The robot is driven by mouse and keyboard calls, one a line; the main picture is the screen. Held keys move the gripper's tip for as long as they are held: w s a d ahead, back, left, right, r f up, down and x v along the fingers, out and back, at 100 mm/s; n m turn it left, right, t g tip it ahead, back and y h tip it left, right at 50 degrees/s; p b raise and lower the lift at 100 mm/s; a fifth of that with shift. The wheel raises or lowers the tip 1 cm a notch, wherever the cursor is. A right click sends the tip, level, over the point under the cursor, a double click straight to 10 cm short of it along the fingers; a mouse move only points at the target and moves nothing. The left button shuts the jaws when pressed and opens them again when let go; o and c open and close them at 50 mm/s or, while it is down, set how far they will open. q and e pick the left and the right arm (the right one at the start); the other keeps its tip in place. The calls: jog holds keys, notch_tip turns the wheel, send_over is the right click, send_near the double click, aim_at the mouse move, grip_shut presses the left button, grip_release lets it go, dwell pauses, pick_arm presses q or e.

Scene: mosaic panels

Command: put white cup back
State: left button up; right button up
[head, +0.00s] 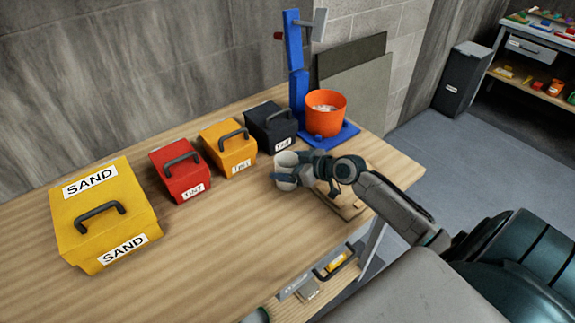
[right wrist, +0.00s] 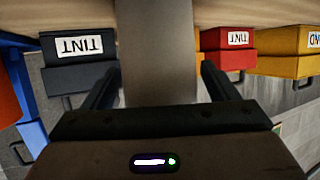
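The white cup (head: 286,160) is over the wooden workbench, just in front of the black TINT box, with its mouth facing up. My right gripper (head: 290,172) has its fingers on either side of the cup and appears closed on it. In the right wrist view the cup (right wrist: 155,60) fills the space between the two dark fingers (right wrist: 158,88). Whether its base touches the bench is hard to tell. My left gripper is not in view.
Black (head: 271,125), orange (head: 238,154) and red (head: 184,181) TINT boxes and a yellow SAND box (head: 130,212) line the bench (head: 215,250). An orange bucket (head: 325,118) sits on a blue stand (head: 296,85). A wooden board (head: 350,208) lies below my right wrist. The front bench is clear.

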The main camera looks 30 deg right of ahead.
jog(key=shift+s, duration=0.1)
jog(key=v, duration=1.2)
jog(key=shift+r, duration=0.2)
dwell(0.4)
